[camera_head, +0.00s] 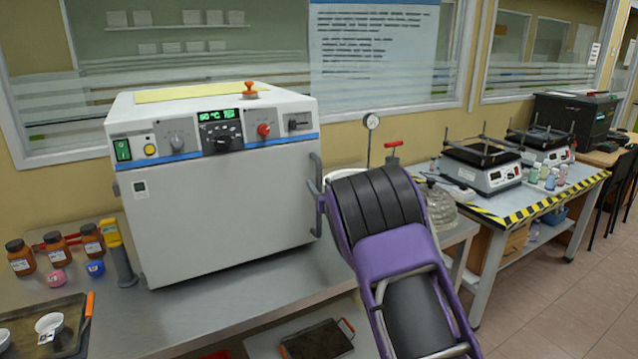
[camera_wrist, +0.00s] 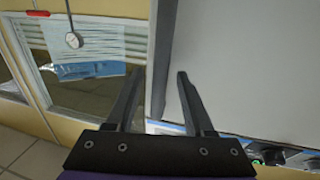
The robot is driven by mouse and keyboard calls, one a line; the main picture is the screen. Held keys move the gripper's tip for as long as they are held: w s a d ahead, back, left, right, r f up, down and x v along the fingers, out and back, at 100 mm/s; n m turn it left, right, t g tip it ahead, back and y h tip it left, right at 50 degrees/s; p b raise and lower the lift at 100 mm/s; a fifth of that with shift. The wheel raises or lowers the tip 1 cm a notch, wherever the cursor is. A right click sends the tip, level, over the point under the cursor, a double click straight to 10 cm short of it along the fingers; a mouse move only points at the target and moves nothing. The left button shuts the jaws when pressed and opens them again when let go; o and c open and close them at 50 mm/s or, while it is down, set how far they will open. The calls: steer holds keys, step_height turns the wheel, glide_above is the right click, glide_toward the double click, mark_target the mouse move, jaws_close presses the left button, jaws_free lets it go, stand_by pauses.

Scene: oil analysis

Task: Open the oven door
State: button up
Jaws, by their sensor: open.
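The oven (camera_head: 215,180) is a white box on the steel bench, with a control panel across the top of its front. Its plain grey-white door (camera_head: 225,215) looks shut. A dark upright handle (camera_head: 315,172) is at the door's right edge. My gripper is by this handle, mostly hidden behind my purple arm in the head view. In the wrist view my gripper (camera_wrist: 160,71) is open, with one finger on each side of the dark handle bar (camera_wrist: 164,50). I cannot tell whether either finger touches it. The door face (camera_wrist: 245,65) fills the right of that view.
Brown bottles (camera_head: 56,248) and a yellow-and-grey tool (camera_head: 118,254) stand left of the oven. A tray (camera_head: 65,320) lies at the front left. A glass vessel (camera_head: 440,203) is right of my arm. A second bench (camera_head: 560,195) holds hotplates. Bare steel bench (camera_head: 220,305) lies before the oven.

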steer(key=shift+x, duration=0.75)
jaws_close()
stand_by(1.0)
